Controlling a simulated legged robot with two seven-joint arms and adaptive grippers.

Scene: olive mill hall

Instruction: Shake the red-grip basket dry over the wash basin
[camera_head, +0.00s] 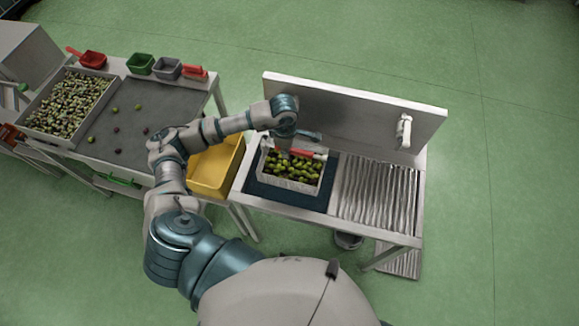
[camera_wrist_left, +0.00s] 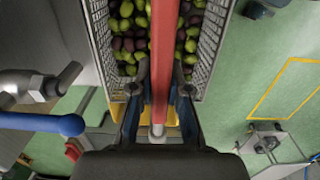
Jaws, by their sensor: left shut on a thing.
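The red-grip basket (camera_head: 290,193) is pale with mesh walls and holds many green and dark olives. It shows over the dark blue wash basin (camera_head: 329,178) in the head view; I cannot tell how far above the bottom it is. My left gripper (camera_head: 297,150) is at the basket's far side, shut on its red grip (camera_head: 304,153). In the left wrist view the red grip (camera_wrist_left: 163,50) runs between the fingers (camera_wrist_left: 160,88), with olives below and mesh walls (camera_wrist_left: 208,45) on both sides. The basket looks about level. My right gripper is not in view.
A ribbed drainboard (camera_head: 378,192) lies right of the basin. A tall back panel (camera_head: 350,105) with a white fitting (camera_head: 404,130) stands behind. A yellow crate (camera_head: 208,178) is at the left. A sorting table (camera_head: 140,95) with an olive tray (camera_head: 28,122) stands further left.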

